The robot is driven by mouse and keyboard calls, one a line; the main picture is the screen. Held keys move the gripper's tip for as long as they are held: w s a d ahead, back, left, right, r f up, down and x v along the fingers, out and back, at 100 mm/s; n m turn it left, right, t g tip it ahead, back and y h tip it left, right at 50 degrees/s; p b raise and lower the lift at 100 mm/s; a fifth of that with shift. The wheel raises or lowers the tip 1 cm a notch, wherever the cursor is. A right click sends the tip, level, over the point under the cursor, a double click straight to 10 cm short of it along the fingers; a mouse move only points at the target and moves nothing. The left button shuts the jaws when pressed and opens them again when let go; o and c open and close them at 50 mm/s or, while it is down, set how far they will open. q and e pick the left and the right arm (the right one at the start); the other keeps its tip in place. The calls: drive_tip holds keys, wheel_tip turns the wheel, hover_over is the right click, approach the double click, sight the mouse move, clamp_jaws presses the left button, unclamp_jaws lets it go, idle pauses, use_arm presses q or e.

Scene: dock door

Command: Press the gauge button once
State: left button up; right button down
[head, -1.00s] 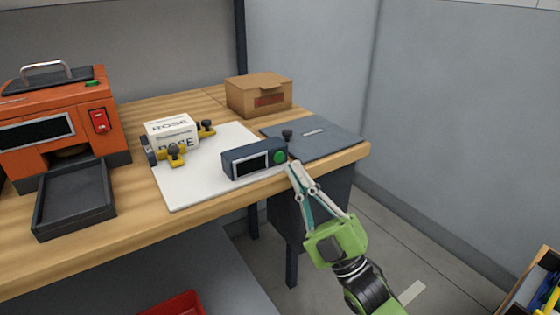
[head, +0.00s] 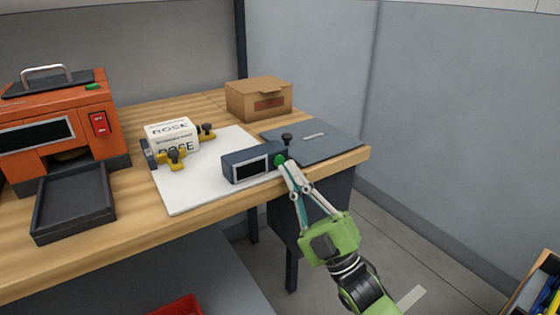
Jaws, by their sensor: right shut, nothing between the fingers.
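The gauge (head: 245,170) is a dark blue-grey box with a black screen, on the right part of a white sheet on the wooden bench. Its round green button (head: 279,160) is on the right end of its front face. My right gripper (head: 284,164) is shut and empty, with its fingertips at the button and covering part of it. I cannot tell whether the tips touch or push the button in. My left gripper is not in view.
A white block labelled ROSE (head: 172,133) sits between yellow clamps left of the gauge. A dark flat plate (head: 318,140) and a cardboard box (head: 259,98) lie behind it. An orange machine (head: 62,115) with a black tray (head: 75,200) stands at the left.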

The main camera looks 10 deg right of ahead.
drive_tip(key=shift+w, duration=0.1)
idle(0.7)
drive_tip(key=shift+w+a, duration=0.15)
drive_tip(key=shift+w, duration=0.15)
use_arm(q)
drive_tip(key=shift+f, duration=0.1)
use_arm(e)
drive_tip(key=shift+w+a, duration=0.15)
drive_tip(key=shift+w, duration=0.2)
idle(0.6)
drive_tip(key=shift+s, duration=0.15)
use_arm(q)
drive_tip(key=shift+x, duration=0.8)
use_arm(e)
drive_tip(key=shift+s+d, duration=0.3)
drive_tip(key=shift+s, duration=0.3)
use_arm(q)
drive_tip(key=shift+p, duration=0.3)
